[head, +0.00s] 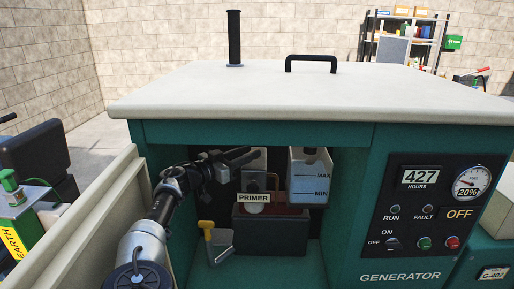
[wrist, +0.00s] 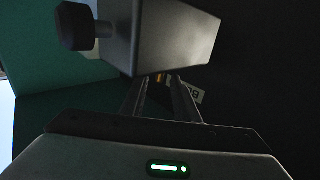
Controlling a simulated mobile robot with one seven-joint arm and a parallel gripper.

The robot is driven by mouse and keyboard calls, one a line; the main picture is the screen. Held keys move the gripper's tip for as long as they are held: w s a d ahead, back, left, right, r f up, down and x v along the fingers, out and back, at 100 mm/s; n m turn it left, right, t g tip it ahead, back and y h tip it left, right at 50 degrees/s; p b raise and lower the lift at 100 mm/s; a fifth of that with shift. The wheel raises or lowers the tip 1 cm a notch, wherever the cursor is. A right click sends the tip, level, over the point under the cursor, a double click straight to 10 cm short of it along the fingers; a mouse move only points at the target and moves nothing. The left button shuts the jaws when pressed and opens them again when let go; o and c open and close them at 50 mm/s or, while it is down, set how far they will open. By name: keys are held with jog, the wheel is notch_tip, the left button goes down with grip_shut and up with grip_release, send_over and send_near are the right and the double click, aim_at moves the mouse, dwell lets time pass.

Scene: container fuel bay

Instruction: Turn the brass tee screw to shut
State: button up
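My gripper (head: 243,156) reaches into the generator's open bay at the upper left, in front of a grey block (head: 256,166). In the wrist view, its two fingers (wrist: 160,92) stand apart with no object clearly held between them. A small brass-coloured bit (wrist: 159,78) shows just beyond the fingertips, under a grey body (wrist: 165,35) with a black knob (wrist: 75,27). It may be the brass tee screw, but its tee shape and angle are hidden. In the head view I cannot make out the tee screw.
A PRIMER label (head: 254,198) sits below the grey block. A yellow-handled part (head: 207,229) is low in the bay, left of a dark box (head: 270,232). The lid (head: 290,95) overhangs the bay.

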aim_at(263, 154)
jog(key=x, duration=0.6)
jog(key=shift+w+d, duration=0.25)
jog(key=shift+d, duration=0.1)
jog(key=shift+f+b, duration=0.15)
jog(key=shift+b, duration=0.15)
grip_shut()
